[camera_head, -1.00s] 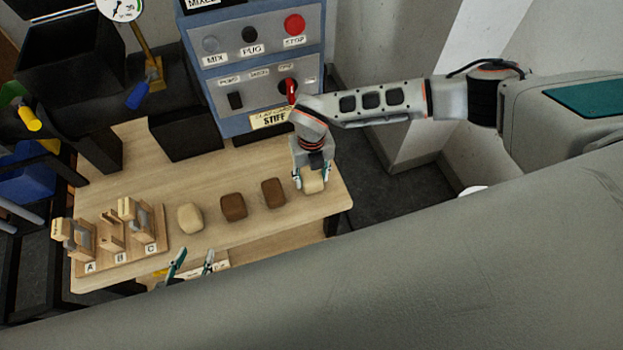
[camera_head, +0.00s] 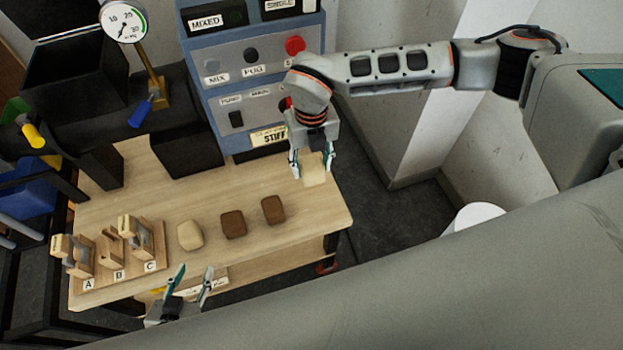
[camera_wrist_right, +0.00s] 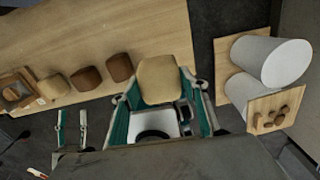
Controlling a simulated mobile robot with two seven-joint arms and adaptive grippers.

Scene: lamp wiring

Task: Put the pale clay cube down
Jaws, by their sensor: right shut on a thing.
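The pale clay cube (camera_head: 315,171) is between the fingers of my right gripper (camera_head: 312,172), raised above the right end of the wooden table (camera_head: 285,240). In the right wrist view the cube (camera_wrist_right: 160,80) sits between the teal fingers of the right gripper (camera_wrist_right: 162,108), which is shut on it. My left gripper (camera_head: 190,287) is open and empty at the table's front edge; its spread fingers also show in the right wrist view (camera_wrist_right: 70,130).
Another pale lump (camera_head: 190,235) and two brown cubes (camera_head: 233,224) (camera_head: 273,209) stand in a row on the table. A wooden rack (camera_head: 120,262) marked A, B, C stands at left. A blue-grey control panel (camera_head: 250,75) stands behind. The table's right end is bare.

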